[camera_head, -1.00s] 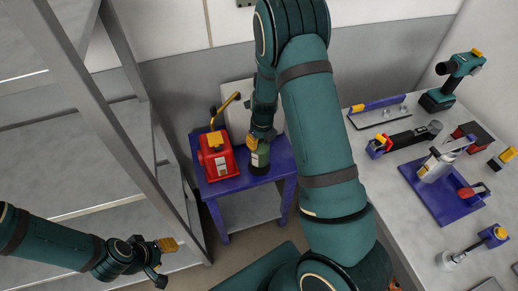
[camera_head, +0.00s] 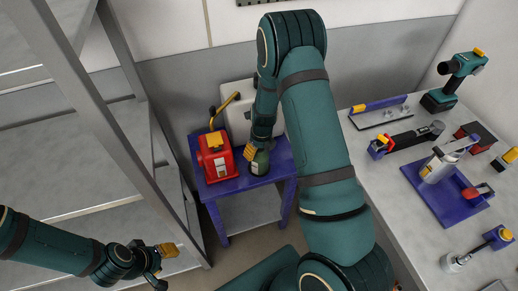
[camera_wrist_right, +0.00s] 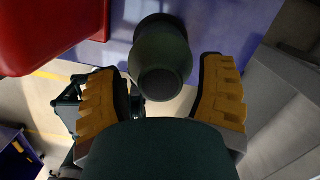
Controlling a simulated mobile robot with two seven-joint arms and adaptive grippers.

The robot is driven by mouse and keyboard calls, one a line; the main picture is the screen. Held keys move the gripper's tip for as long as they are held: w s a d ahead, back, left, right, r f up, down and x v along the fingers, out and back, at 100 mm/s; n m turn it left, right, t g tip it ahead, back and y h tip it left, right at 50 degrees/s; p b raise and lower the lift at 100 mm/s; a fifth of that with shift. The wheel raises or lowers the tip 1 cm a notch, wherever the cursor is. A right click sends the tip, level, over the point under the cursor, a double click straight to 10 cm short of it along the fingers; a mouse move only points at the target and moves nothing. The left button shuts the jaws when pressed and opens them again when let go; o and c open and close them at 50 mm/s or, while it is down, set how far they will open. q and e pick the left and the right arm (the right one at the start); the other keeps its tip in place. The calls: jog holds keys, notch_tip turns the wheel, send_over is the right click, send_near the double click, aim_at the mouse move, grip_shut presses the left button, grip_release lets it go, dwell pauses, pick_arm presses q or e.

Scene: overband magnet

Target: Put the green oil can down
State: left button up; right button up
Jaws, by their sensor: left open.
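The green oil can (camera_head: 260,164) is upright at the blue stand's top (camera_head: 282,158), its base at or very near the surface. My right gripper (camera_head: 251,153) is at the can from above. Whether the base bears fully on the stand is hard to tell. My left gripper (camera_head: 168,262) is open and empty at the lower left, far from the can.
A pale container (camera_head: 238,122) is behind. A grey shelf rack (camera_head: 165,165) is at left. A workbench (camera_head: 420,235) with several tools is at right.

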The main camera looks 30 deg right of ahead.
notch_tip(320, 180, up, 11)
jog(key=s+p, duration=0.1)
jog(key=p, duration=0.2)
jog(key=s+a+f+n+y, duration=0.1)
jog(key=s+a+f+n, duration=0.2)
jog(key=n, duration=0.7)
jog(key=s+a+f+n+y, duration=0.1)
jog(key=s+a+f+n, duration=0.1)
jog(key=s+a+n, duration=0.5)
jog(key=s+a+f+n+y, duration=0.2)
jog(key=s+a+n, duration=0.3)
jog(key=a+n, duration=0.7)
jog(key=f+n, duration=0.1)
jog(key=n, duration=0.2)
jog(key=shift+s+f+t, duration=0.3)
jog(key=shift+s+f, duration=0.05)
jog(key=shift+s, duration=0.05)
